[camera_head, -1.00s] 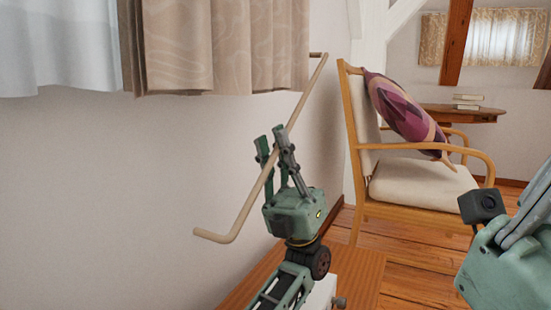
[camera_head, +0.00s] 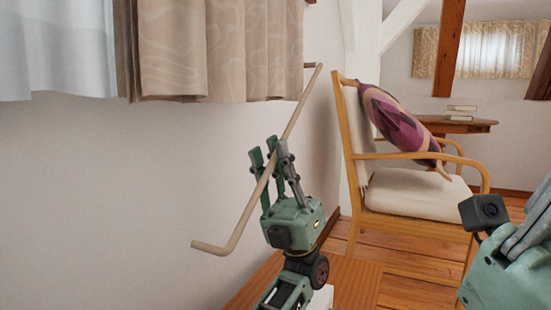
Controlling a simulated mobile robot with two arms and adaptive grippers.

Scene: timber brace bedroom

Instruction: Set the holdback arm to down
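The holdback arm (camera_head: 243,222) is a thin beige rod by the wall below the curtain. It slants from a short bend at upper right to a bent end at lower left. My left gripper (camera_head: 270,152), green and grey, points up with its fingers on both sides of the rod's middle. Whether the fingers press on the rod cannot be told. My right arm (camera_head: 505,265) shows only in part at the right edge, away from the rod, with its fingertips not clear.
A beige patterned curtain (camera_head: 215,50) hangs above. A wooden armchair (camera_head: 415,200) with a purple cushion (camera_head: 400,125) stands to the right. A wooden surface (camera_head: 350,285) lies under my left arm. A round table (camera_head: 455,125) with books stands behind the chair.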

